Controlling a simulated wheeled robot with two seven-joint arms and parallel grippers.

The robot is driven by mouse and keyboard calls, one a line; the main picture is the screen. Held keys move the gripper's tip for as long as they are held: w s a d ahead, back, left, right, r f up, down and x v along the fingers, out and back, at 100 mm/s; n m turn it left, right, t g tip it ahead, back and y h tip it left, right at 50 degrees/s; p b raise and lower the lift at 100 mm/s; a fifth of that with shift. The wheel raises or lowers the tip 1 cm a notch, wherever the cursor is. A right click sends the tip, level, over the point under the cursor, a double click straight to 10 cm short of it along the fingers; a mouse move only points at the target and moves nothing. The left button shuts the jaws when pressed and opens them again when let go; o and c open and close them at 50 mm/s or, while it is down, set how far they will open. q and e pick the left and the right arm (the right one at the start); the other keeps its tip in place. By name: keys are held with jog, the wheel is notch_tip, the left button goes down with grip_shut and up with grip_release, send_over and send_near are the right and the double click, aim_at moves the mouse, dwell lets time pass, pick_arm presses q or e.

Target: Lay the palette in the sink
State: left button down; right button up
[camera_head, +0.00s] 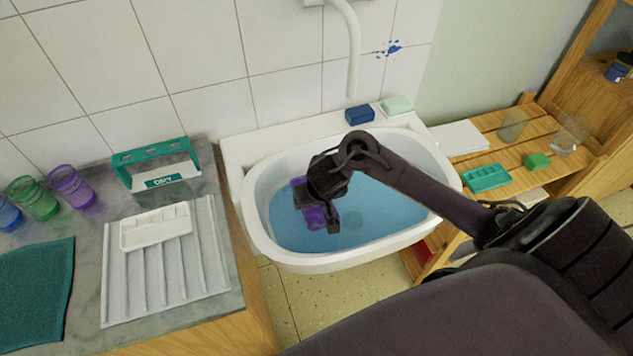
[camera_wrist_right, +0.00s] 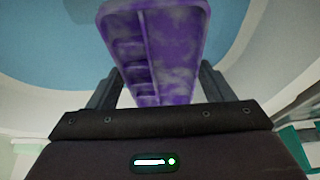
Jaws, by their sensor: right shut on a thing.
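A purple palette with wells (camera_head: 317,215) is in my right gripper (camera_head: 328,208), over the blue-lined basin of the white sink (camera_head: 310,262). In the right wrist view the palette (camera_wrist_right: 172,45) stands out between the two fingers of my right gripper (camera_wrist_right: 158,85), which is shut on it. The blue of the basin lies behind it. My gripper and arm hide part of the palette and basin, and I cannot tell whether the palette touches the bottom. My left gripper is not in view.
Left of the sink, a white palette (camera_head: 155,230) lies on a ribbed drainboard (camera_head: 195,275). A green rack (camera_head: 155,155), coloured cups and a teal cloth (camera_head: 36,290) are there too. Two soaps sit on the sink's back ledge. A wooden shelf (camera_head: 520,155) stands at right.

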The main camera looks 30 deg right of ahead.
aim_at(316, 214)
notch_tip(316, 214, down, 3)
jog(key=shift+f+b, duration=0.1)
jog(key=shift+b, duration=0.35)
notch_tip(316, 214, down, 4)
jog(key=shift+r+b, duration=0.25)
jog(key=shift+b, duration=0.65)
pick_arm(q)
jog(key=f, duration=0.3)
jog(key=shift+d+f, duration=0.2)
pick_arm(e)
jog(key=shift+f, duration=0.1)
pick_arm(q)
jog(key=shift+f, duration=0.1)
pick_arm(e)
jog(key=shift+f, duration=0.1)
jog(key=shift+f, duration=0.6)
jog(key=o, duration=1)
jog(key=shift+c, duration=0.2)
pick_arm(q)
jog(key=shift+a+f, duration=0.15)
pick_arm(e)
jog(key=shift+o, duration=0.2)
